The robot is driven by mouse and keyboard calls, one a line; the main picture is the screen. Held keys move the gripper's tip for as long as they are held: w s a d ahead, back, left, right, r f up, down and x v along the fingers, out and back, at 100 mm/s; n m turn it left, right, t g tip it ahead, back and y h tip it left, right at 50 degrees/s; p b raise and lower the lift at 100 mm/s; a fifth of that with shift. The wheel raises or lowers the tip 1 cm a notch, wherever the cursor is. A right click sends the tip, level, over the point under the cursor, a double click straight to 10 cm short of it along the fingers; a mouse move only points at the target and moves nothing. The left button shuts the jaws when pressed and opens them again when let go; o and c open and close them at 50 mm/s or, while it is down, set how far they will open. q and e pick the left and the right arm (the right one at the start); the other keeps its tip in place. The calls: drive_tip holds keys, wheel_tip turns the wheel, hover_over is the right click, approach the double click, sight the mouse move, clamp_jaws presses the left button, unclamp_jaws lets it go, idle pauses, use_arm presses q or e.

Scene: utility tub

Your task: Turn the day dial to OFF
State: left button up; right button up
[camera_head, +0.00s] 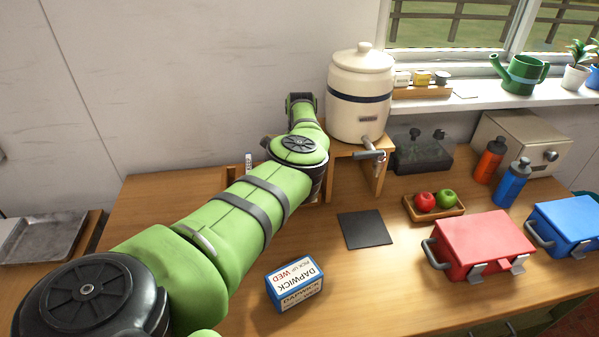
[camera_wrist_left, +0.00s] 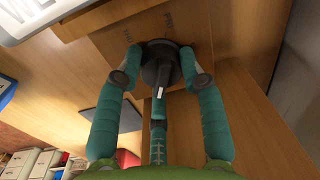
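The day dial (camera_wrist_left: 161,62) is a dark round knob with a pale mark, on a wooden panel in the left wrist view. Small labels stand on the panel (camera_wrist_left: 215,15) around it; I cannot read them surely. The pale mark sits on the dial's lower part in that picture. The fingers of my left gripper (camera_wrist_left: 160,74) surround the dial, two at its sides and one below, with their tips bent in against it. In the head view my green left arm hides the dial and the gripper. My right gripper is not in view.
A cream water dispenser (camera_head: 361,95) stands on a wooden stand (camera_head: 345,150) beside my arm. A dark mat (camera_head: 365,229), a DAPWICK box (camera_head: 295,284), a fruit tray (camera_head: 434,215) and a red case (camera_head: 483,243) lie on the table. Bare tabletop lies between the mat and the box.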

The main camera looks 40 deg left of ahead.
use_arm(q)
drive_tip(key=shift+f+n, duration=0.1)
drive_tip(key=shift+n, duration=0.2)
drive_tip(key=n, duration=0.2)
drive_tip(key=shift+s+f+n, duration=0.1)
drive_tip(key=shift+n, duration=0.2)
drive_tip(key=n, duration=0.2)
drive_tip(key=shift+n+g+b, duration=0.3)
drive_tip(key=shift+n+b, duration=0.05)
drive_tip(key=shift+n, duration=0.05)
drive_tip(key=n+b, duration=0.1)
drive_tip(key=n, duration=0.5)
drive_tip(key=shift+f+b, duration=0.1)
drive_tip(key=shift+b, duration=0.2)
drive_tip(key=n+b, duration=0.2)
drive_tip(key=n, duration=0.4)
drive_tip(key=shift+d+f+n, duration=0.1)
drive_tip(key=shift+n, duration=0.2)
drive_tip(key=n+b, duration=0.1)
drive_tip(key=n, duration=0.1)
drive_tip(key=n+b, duration=0.1)
drive_tip(key=n, duration=0.2)
drive_tip(key=shift+g+h, duration=0.3)
drive_tip(key=shift+h, duration=0.1)
drive_tip(key=shift+n, duration=0.3)
drive_tip(key=o, duration=1.1)
drive_tip(key=shift+o, duration=0.2)
drive_tip(key=shift+w+r, duration=0.2)
drive_tip(key=shift+r, duration=0.05)
